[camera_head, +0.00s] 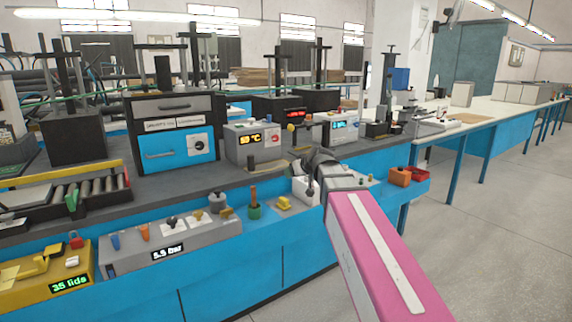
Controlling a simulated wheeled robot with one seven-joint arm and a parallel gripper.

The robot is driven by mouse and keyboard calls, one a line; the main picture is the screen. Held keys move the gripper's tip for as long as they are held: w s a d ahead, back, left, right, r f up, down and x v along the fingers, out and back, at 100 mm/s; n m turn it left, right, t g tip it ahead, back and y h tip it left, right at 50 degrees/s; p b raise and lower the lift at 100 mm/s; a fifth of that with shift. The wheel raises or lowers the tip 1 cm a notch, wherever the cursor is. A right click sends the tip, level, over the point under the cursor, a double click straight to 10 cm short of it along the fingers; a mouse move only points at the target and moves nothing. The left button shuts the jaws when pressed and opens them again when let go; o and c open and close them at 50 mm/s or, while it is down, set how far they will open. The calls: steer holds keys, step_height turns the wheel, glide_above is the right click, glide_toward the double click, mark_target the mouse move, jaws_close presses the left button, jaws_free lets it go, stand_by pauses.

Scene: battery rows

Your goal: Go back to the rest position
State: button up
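My pink arm reaches in from the bottom right of the head view over the front of the blue workbench (262,262). Its grey and black end, with my gripper (312,182), is above a white device (299,190) on the bench's front ledge. The fingers are small and partly hidden by the wrist, so I cannot tell whether they are open or shut. I see nothing clearly held. I cannot tell whether the gripper touches the white device.
Behind are a blue-fronted oven (180,152) and a temperature box (253,148). A red tray (420,174) sits at the right end. Right floor is clear.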

steer(key=s+d+f+m+g+h, duration=0.2)
steer(key=s+d+f, duration=0.3)
steer(key=f, duration=0.6)
steer(key=s+d+f+m+g+h, duration=0.2)
steer(key=s+d+f+g, duration=0.2)
steer(key=s+f, duration=0.6)
steer(key=s+d+f+m+g+h, duration=0.1)
steer(key=s+d+f, duration=0.5)
steer(key=f, duration=0.6)
steer(key=shift+s+m+g+h, duration=0.4)
steer(key=shift+s+g+h, duration=0.1)
steer(key=shift+s+g, duration=0.65)
